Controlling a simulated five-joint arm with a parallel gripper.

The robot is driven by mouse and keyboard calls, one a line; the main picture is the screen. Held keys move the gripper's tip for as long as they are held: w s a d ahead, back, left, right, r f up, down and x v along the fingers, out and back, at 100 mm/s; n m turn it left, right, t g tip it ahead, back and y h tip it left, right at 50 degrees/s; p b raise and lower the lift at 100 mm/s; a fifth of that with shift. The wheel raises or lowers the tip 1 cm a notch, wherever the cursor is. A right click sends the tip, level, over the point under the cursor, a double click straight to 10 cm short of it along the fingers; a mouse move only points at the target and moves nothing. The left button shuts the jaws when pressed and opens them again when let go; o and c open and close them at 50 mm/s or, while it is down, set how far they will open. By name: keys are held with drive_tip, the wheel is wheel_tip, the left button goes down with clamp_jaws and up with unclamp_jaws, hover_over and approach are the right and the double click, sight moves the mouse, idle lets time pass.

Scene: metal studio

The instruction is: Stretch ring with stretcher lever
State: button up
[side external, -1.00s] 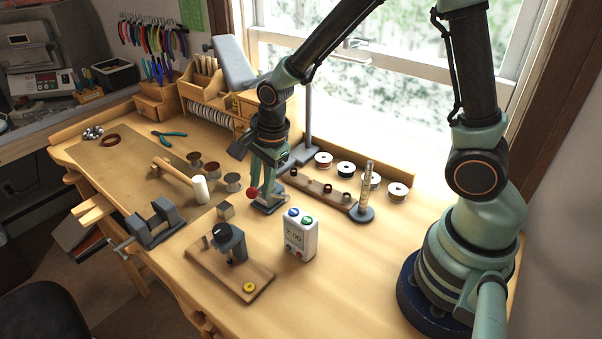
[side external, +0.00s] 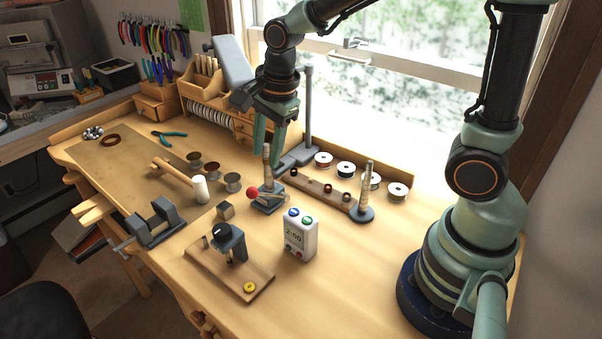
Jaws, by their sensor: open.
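The ring stretcher (side external: 267,193) stands on the bench in the middle of the side view. It has a grey base, an upright tapered post and a lever ending in a red ball knob (side external: 252,193) on its left. My gripper (side external: 271,150) is open, fingers pointing down, around or just above the top of the post; I cannot tell if they touch it. Small dark rings (side external: 320,184) sit along a wooden strip (side external: 333,195) to the right. Whether a ring is on the stretcher post is too small to tell.
A ring mandrel stand (side external: 364,209) is at the strip's right end. A mallet (side external: 199,188) lies left. Thread spools (side external: 346,170) line the window side. The right front bench is clear.

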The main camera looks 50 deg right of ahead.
drive_tip(key=shift+v, duration=1.4)
